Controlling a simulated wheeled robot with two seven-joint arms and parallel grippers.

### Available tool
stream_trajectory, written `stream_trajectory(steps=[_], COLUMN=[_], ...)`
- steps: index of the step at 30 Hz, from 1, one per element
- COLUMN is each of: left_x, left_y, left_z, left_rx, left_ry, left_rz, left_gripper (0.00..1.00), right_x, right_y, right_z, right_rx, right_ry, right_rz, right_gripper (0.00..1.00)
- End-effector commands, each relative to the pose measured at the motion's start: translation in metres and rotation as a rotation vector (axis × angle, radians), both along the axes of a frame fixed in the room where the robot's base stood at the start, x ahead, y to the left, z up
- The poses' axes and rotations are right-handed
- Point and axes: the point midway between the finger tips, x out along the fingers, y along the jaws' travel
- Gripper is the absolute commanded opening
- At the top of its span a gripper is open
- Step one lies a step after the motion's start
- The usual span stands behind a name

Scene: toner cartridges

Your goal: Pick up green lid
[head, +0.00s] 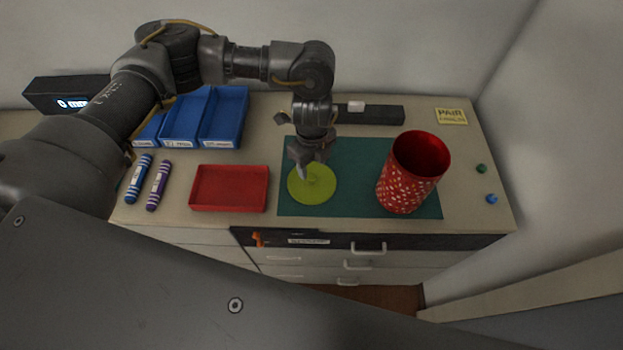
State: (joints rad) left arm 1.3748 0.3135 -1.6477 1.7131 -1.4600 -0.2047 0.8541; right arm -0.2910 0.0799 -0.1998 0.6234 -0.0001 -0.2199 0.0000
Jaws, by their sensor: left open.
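The green lid (313,192) is a flat yellow-green disc with a small raised part near its middle. It lies at the left side of the dark green mat (355,160). My left gripper (309,170) points down over the lid, with its fingertips close to the raised part and partly covering it. The jaws are open; I cannot tell whether they touch the lid. A red patterned canister (405,185) with an open top stands on the right part of the mat. My right gripper does not show.
A red tray (229,189) is left of the mat. Striped blue (138,180) and purple (158,186) cylinders lie further left. Blue bins (222,117) and a dark bar (372,114) are behind. Small green (480,168) and blue (491,199) pieces lie right.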

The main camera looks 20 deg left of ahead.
Motion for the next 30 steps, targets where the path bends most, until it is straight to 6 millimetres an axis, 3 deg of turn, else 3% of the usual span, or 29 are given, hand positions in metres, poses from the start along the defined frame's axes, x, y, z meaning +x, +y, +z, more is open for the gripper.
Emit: stream_trajectory(steps=[5,10,19,30], left_x=[-0.001,0.000,0.001,0.001], left_y=[0.001,0.001,0.001,0.001], left_z=[-0.021,-0.043,-0.048,-0.048], left_rx=[0.002,0.002,0.001,0.001], left_ry=[0.007,0.003,0.001,0.001], left_rz=[0.003,0.001,-0.001,-0.001], left_gripper=[0.49,0.49,0.48,0.02], right_x=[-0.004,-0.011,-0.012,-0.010], right_y=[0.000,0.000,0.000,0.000], right_z=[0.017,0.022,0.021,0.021], right_rx=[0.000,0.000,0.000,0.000], right_ry=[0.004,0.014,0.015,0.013], right_rz=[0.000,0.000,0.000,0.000], right_gripper=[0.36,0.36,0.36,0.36])
